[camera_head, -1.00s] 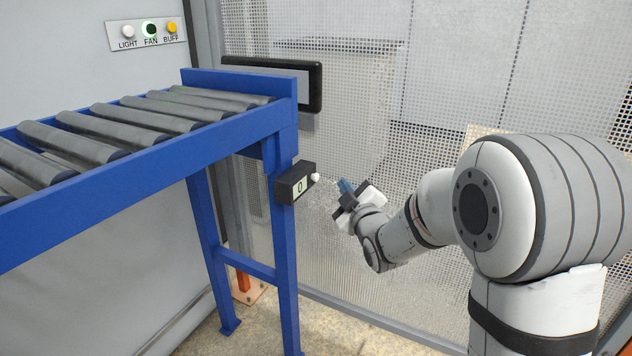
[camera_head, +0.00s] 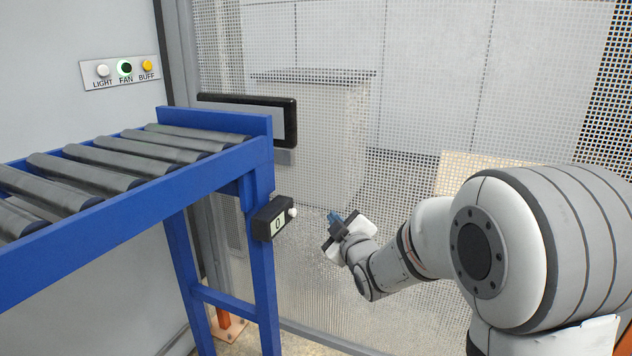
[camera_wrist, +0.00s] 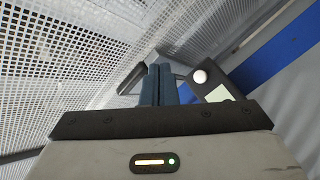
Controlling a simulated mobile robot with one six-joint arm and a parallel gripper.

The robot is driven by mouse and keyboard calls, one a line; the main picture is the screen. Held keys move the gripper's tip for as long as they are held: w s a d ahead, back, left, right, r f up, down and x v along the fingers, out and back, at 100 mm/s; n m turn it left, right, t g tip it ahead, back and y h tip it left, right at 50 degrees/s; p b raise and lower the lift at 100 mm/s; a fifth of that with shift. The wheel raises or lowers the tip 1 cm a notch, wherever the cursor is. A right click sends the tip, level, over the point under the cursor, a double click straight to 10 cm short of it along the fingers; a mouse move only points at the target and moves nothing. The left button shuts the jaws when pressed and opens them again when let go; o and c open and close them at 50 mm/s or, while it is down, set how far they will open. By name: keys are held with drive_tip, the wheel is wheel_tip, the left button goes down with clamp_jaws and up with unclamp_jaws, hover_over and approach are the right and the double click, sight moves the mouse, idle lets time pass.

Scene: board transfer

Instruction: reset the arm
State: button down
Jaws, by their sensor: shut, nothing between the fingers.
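My gripper (camera_head: 335,219) is at the end of my arm, right of the conveyor's front leg, in free air. In the wrist view its two blue fingers (camera_wrist: 158,84) are side by side and touching, with nothing between them. A small black counter box (camera_head: 268,219) with a display reading 0 and a white knob is fixed to the blue leg, just left of my gripper and apart from it. The box also shows in the wrist view (camera_wrist: 222,80), right of the fingers.
A blue roller conveyor (camera_head: 120,213) stands at the left. A wall panel (camera_head: 119,72) carries LIGHT, FAN and BUFF buttons; FAN has a green ring. A black-framed screen (camera_head: 290,122) is behind the conveyor's end. A perforated mesh fence (camera_head: 420,80) closes the back.

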drive_tip(key=s+d+r+m+g+h+p, duration=0.5)
drive_tip(key=s+d+r+m+g+p, duration=0.15)
drive_tip(key=s+d+r+p, duration=0.55)
drive_tip(key=s+d+r+m+g+p, duration=0.1)
drive_tip(key=s+r+m+g+p, duration=0.2)
drive_tip(key=s+p, duration=0.4)
drive_tip(key=s+d+r+m+g+h+p, duration=0.1)
drive_tip(key=s+r+m+g+p, duration=0.3)
drive_tip(key=s, duration=1)
drive_tip(key=d+r+p, duration=0.1)
drive_tip(key=p, duration=0.2)
drive_tip(key=shift+d+r+h, duration=0.15)
drive_tip(key=shift+h, duration=0.15)
